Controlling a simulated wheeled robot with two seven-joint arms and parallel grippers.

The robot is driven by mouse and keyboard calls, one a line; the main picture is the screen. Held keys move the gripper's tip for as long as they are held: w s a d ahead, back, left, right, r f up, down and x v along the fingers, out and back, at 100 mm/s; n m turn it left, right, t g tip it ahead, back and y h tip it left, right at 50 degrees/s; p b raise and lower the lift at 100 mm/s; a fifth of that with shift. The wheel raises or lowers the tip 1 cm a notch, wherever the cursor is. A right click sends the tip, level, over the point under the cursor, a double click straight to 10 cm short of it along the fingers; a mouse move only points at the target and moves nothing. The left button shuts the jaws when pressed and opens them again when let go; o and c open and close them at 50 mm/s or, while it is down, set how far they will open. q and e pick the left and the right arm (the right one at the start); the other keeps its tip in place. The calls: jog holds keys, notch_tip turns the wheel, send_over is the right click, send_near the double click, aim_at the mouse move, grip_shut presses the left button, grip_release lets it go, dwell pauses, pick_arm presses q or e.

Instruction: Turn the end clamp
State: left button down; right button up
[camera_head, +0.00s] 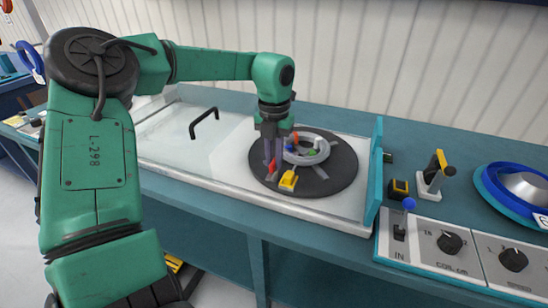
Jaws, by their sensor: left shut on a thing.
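A dark round turntable (335,178) lies in the pale bench top and carries a grey ring (318,139). Small coloured parts sit around the ring: a yellow block (288,181) at the front, a green one (311,152) and a blue one (289,147). My left gripper (272,164) points down at the left side of the turntable. Its fingers are shut on a small red clamp (271,166), mostly hidden between them. No label shows which part is the end clamp. My right gripper is out of view.
A clear panel with a black handle (204,122) lies left of the turntable. A teal upright plate (375,172) stands to its right. Beyond are a blue-knobbed lever (403,220), a control box with black knobs (450,243), a yellow-black toggle (435,172) and a blue reel (508,195).

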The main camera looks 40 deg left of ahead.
aim_at(274, 161)
pick_arm(q)
jog(key=shift+r, duration=0.1)
jog(key=c, duration=0.9)
grip_release()
jog(key=shift+o, duration=0.2)
notch_tip(274, 161, up, 14)
jog(key=shift+r+p, duration=0.25)
jog(key=shift+p, duration=0.2)
